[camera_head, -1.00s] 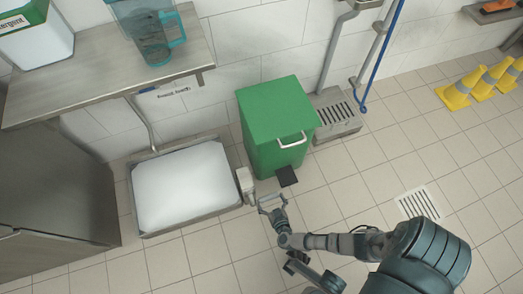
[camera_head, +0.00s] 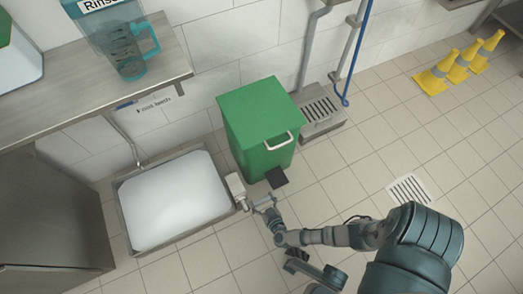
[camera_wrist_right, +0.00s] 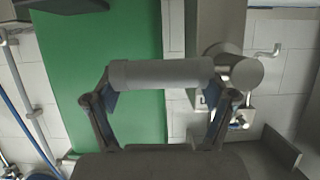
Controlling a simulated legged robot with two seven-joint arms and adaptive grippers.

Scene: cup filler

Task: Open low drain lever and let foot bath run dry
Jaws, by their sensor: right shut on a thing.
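The foot bath (camera_head: 133,247) is a low grey metal tray on the floor at left, with a white, opaque fill across it. A pale drain valve body (camera_head: 235,187) stands at its right side. My right gripper (camera_head: 262,202) is low beside this body. In the right wrist view, my right gripper (camera_wrist_right: 160,95) is shut on the grey cylindrical lever handle (camera_wrist_right: 160,73), with a finger near each end. The handle joins a round hub (camera_wrist_right: 240,73) at right. The drain outlet is not visible. My left gripper is not in view.
A green pedal bin (camera_head: 262,120) with a black pedal (camera_head: 277,178) stands close behind the gripper. A steel shelf (camera_head: 110,95) with a blue jug (camera_head: 128,58) is above the bath. A floor grate (camera_head: 409,189) and yellow cones (camera_head: 460,68) are at right; tiles between are clear.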

